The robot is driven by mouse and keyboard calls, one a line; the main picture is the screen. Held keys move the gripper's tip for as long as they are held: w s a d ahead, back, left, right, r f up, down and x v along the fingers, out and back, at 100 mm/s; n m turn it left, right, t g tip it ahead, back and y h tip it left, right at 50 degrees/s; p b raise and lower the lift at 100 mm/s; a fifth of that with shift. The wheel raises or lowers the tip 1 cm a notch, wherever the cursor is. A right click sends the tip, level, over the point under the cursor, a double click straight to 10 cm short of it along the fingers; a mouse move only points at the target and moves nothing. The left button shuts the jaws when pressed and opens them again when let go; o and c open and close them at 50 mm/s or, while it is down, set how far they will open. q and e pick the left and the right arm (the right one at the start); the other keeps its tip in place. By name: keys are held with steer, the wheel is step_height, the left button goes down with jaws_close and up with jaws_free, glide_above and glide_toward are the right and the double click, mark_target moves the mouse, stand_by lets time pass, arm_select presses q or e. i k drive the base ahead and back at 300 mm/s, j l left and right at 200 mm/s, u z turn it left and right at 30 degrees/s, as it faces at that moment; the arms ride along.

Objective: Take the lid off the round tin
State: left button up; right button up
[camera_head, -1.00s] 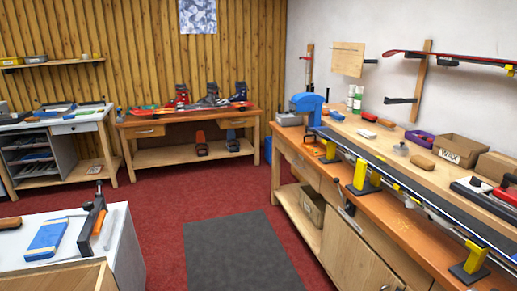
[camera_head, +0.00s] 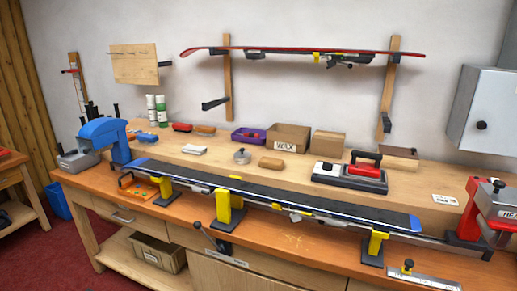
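A small round silver tin (camera_head: 242,157) stands on the raised wooden shelf at the back of the bench. A small dark knob shows on top of it, and its lid appears to be on. Neither of my grippers is in view.
A tan block (camera_head: 271,163) lies just right of the tin. A purple tray (camera_head: 248,135) and a WAX box (camera_head: 288,137) stand behind. A ski (camera_head: 280,191) on yellow-and-black supports runs along the bench in front. A red-handled iron (camera_head: 366,169) sits to the right.

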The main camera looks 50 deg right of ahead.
mark_target(241, 154)
steer(key=i+j+z, duration=0.1)
steer(key=z, duration=0.35)
steer(key=i+j+z, duration=0.25)
steer(key=z, duration=0.2)
steer(key=i+j+z, duration=0.25)
steer(key=z, duration=0.2)
steer(key=i+j+z, duration=0.1)
steer(key=j+z, duration=0.2)
steer(key=z, duration=0.15)
